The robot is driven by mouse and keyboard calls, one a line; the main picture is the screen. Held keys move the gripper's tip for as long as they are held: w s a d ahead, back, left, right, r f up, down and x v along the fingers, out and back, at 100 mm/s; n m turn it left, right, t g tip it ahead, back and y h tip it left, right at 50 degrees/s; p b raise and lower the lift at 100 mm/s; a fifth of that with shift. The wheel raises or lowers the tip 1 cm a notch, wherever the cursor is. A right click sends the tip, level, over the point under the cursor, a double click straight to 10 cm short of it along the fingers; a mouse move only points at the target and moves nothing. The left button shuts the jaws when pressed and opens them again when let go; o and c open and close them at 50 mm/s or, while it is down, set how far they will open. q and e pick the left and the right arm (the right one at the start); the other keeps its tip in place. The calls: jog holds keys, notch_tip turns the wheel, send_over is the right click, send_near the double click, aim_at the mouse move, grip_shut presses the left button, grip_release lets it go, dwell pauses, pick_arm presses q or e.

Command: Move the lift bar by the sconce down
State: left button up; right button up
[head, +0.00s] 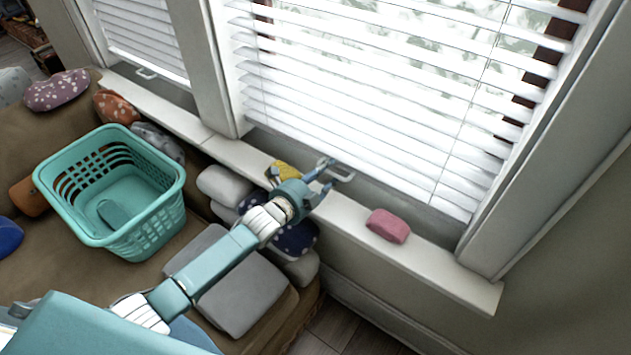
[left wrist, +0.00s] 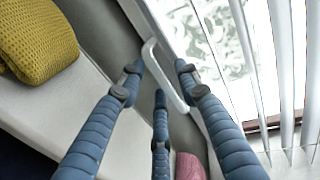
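A white loop-shaped lift bar (head: 343,174) hangs at the bottom of the large right-hand blind, just above the sill. A second lift bar (head: 147,73) hangs under the left-hand blind. No sconce shows, so I cannot tell which bar is by it. My left gripper (head: 326,172) is at the right-hand bar. In the left wrist view, the same bar (left wrist: 164,76) lies between the spread blue fingers of the left gripper (left wrist: 159,72), which look open; contact is unclear. My right gripper is out of view.
A pink block (head: 388,226) and a yellow knitted item (head: 284,171) sit on the white sill (head: 440,272). A teal basket (head: 150,232) and several cushions lie on the brown sofa at left. The sill's right end is clear.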

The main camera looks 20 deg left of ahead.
pick_arm(q)
jog(key=v, duration=1.1)
jog(key=shift+s, duration=0.15)
